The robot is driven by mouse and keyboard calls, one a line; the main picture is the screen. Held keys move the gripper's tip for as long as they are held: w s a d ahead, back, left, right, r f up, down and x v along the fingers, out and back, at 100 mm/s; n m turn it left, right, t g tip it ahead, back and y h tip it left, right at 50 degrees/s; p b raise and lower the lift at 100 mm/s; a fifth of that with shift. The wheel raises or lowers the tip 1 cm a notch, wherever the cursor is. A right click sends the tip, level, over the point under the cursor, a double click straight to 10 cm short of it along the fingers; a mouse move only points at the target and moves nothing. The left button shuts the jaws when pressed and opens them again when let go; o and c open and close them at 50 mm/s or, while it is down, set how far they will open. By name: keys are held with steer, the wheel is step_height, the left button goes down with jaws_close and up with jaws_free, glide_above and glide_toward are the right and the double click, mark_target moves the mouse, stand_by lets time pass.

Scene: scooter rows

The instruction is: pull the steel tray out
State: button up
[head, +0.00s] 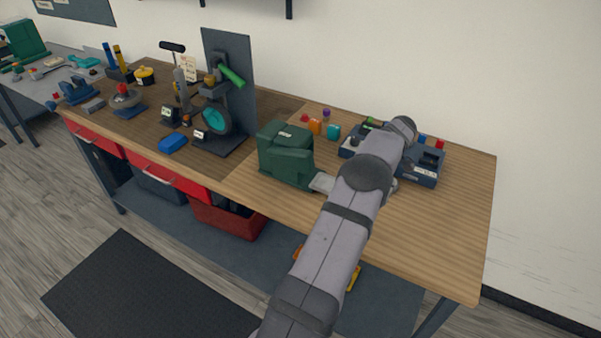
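A dark green boxy machine (287,154) stands on the wooden bench, left of my arm. A flat light grey piece, which looks like the steel tray (321,183), juts from its lower right side. The right end of this piece passes behind my arm, so I cannot tell its full length or whether anything touches it. My arm reaches up from the bottom of the view across the right half of the bench. My gripper is hidden behind the arm's own links, so its fingers do not show.
A dark blue tray-like unit (419,177) stands behind my arm, with small coloured pieces nearby. A wheel stand (216,121) and a blue block (173,142) are to the left. The front right of the bench top (440,235) is clear. Red drawers (168,178) are below.

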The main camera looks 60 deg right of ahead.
steer(key=shift+s, duration=0.55)
stand_by(0.8)
steer(key=o, duration=1.4)
steer(key=shift+r, duration=0.15)
steer(key=shift+r+p, duration=1.55)
steer(key=shift+r, duration=1.35)
steer(key=shift+w, duration=0.1)
